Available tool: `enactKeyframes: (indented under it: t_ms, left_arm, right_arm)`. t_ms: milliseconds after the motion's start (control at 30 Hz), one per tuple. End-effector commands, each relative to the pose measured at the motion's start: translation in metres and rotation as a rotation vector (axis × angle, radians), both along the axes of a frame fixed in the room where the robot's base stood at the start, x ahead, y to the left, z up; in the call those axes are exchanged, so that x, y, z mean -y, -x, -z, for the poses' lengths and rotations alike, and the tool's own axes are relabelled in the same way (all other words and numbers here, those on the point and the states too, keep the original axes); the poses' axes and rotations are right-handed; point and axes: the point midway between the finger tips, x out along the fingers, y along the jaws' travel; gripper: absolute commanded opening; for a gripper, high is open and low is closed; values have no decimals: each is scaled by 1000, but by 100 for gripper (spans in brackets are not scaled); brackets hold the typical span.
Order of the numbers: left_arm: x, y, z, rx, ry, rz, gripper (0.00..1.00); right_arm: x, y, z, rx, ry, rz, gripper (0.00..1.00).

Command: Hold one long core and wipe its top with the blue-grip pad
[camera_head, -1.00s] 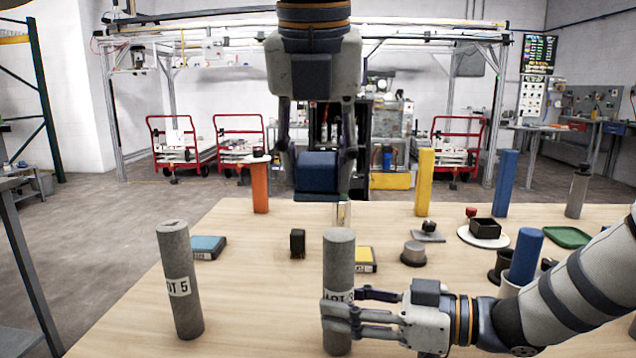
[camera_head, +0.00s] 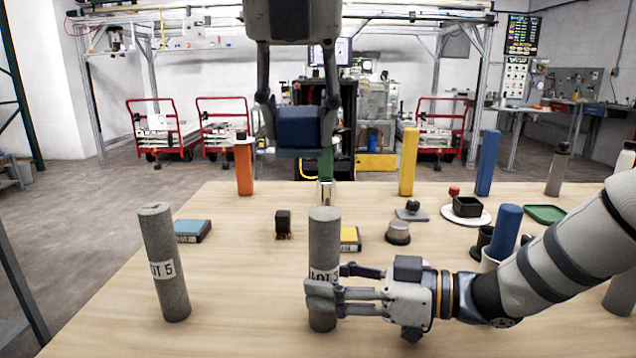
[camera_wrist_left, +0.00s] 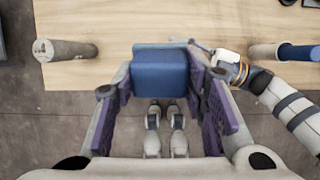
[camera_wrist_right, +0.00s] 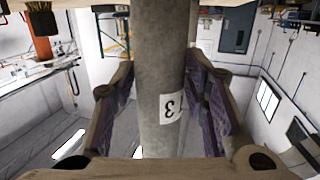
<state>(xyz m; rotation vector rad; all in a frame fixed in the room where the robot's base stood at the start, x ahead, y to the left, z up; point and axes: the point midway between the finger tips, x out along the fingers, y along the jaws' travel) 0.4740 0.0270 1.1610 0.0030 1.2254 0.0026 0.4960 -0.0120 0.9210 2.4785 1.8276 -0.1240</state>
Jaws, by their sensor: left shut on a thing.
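My left gripper (camera_head: 299,135) is shut on the blue grip of the pad (camera_head: 300,132) and holds it in the air above the table. The blue block sits between the finger pads in the left wrist view (camera_wrist_left: 160,75). One grey long core (camera_head: 323,240) stands upright at the front middle, with a lot label. My right gripper (camera_head: 325,290) reaches it from the right, low down, with a finger on each side, and looks shut on it. The right wrist view shows that core (camera_wrist_right: 160,60) between the fingers. A second long core, LOT 5 (camera_head: 165,275), stands free at the left.
On the table (camera_head: 245,300) behind the cores are a blue-topped box (camera_head: 192,230), a dark brush (camera_head: 283,224), a yellow-topped box (camera_head: 350,238) and a grey knob-like piece (camera_head: 398,233). Orange (camera_head: 243,168) and yellow (camera_head: 408,162) posts stand at the back.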

Motion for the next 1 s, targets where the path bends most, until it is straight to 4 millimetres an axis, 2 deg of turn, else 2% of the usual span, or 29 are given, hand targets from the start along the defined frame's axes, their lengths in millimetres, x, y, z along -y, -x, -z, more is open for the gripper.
enactKeyframes:
  t_ms: [367,467,700,800,1000]
  left_arm:
    - [0,0,0,0,0,0,9]
    - [0,0,0,0,0,0,9]
    - [0,0,0,0,0,0,9]
    - [0,0,0,0,0,0,9]
    - [0,0,0,0,0,0,9]
  right_arm:
    - [3,0,0,0,0,1,59]
    - [17,4,-3,2,-1,3,59]
    - [79,23,-9,2,-1,3,59]
    - [98,30,-11,1,0,2,59]
    - [114,35,-12,0,0,-1,59]
